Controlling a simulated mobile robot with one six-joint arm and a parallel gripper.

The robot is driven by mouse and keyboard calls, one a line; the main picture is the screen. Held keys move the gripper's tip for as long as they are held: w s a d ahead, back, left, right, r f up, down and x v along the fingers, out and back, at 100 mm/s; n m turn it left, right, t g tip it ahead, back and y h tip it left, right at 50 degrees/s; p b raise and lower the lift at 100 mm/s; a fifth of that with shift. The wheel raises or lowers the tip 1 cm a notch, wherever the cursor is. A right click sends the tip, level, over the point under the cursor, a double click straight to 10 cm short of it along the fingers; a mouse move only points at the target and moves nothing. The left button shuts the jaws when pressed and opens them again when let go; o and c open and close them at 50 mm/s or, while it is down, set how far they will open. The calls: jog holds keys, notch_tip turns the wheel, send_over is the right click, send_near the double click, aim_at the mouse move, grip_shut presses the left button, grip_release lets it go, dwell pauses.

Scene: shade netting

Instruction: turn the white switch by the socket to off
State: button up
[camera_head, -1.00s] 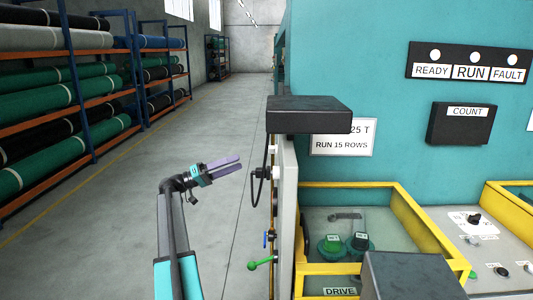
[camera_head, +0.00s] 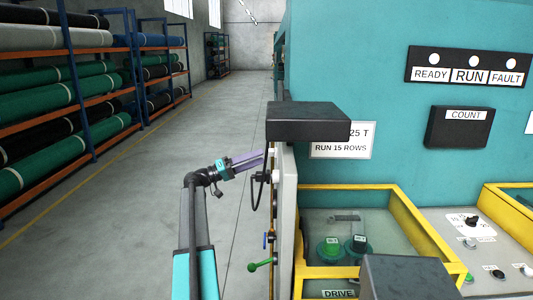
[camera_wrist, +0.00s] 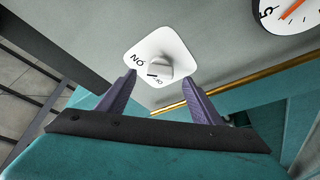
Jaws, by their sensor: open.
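The white switch (camera_wrist: 158,58) is a rounded plate with a round knob on a grey panel, seen near the upper middle of the wrist view. Its ON label reads upside down on the left. A dark mark shows at the knob's lower edge beside a partly covered label; I cannot tell its exact setting. My gripper (camera_wrist: 159,82) is open, its purple fingers on either side below the knob, with no clear contact. In the head view my gripper (camera_head: 262,156) is at the edge of the panel, where its fingers largely hide the switch.
A white socket (camera_head: 274,176) with a black cable is just below the fingers. A dark box (camera_head: 308,121) juts out above. A green-handled valve (camera_head: 262,264) sticks out lower down. A round gauge (camera_wrist: 287,14) is at upper right in the wrist view. The aisle (camera_head: 195,130) is clear.

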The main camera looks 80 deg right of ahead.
aim_at(273, 152)
jog(key=shift+p+x, duration=0.45)
jog(key=shift+x, duration=1.8)
jog(key=c, duration=1.1)
